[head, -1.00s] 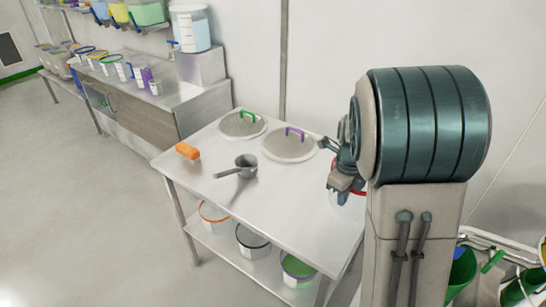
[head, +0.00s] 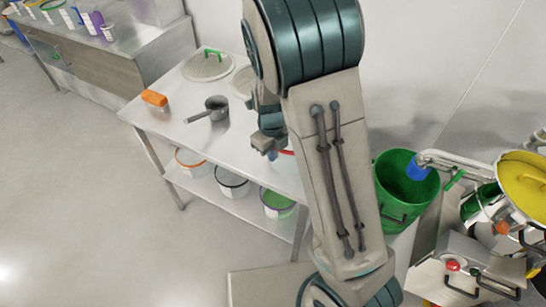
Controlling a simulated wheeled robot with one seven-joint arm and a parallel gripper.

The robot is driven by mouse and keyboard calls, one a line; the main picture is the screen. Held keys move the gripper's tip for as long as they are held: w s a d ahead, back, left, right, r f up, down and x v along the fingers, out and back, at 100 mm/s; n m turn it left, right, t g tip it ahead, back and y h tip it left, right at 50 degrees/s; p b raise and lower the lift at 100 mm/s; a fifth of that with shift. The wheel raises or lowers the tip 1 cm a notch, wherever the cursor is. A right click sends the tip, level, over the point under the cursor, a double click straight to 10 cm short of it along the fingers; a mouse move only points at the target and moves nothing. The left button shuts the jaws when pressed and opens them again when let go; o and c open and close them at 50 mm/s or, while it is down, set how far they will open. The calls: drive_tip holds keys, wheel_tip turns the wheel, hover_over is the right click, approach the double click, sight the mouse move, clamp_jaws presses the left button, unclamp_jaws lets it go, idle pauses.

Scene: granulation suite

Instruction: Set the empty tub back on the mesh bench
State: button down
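A steel bench (head: 235,143) stands left of my arm, with round, handled discs on top; one with a green handle (head: 208,65) shows clearly. I cannot tell whether these are meshes or lids. A small part of a tub with a red rim (head: 287,153) shows beside my gripper, low against the bench's right part; my arm hides the rest. I cannot see what is inside it. My gripper (head: 268,146) is partly hidden behind my forearm. Its fingers are too small and covered to show whether they are open or shut on the tub.
An orange block (head: 154,98) and a grey scoop (head: 213,108) lie on the bench. Several tubs, one orange-rimmed (head: 190,161), stand on its lower shelf. A green bin (head: 405,185) and piped equipment with a yellow lid (head: 525,180) are at right. The floor at left is clear.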

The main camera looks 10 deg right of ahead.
sight(274, 167)
drive_tip(key=shift+f, duration=1.6)
drive_tip(key=shift+f, duration=0.15)
drive_tip(key=c, duration=1.7)
unclamp_jaws()
wheel_tip(274, 167, up, 12)
drive_tip(key=shift+s+d+r+n+t, duration=0.55)
drive_tip(key=shift+s+d+r+n, duration=0.65)
drive_tip(key=shift+s+r+n, duration=2.45)
drive_tip(key=shift+s+d+r+n+t, duration=0.4)
drive_tip(key=shift+s+d+n, duration=1.4)
drive_tip(key=shift+n, duration=4.15)
drive_tip(key=shift+s+d+r+n+t, duration=0.7)
drive_tip(key=shift+s+r+n, duration=1.05)
drive_tip(key=shift+s+n, duration=2.45)
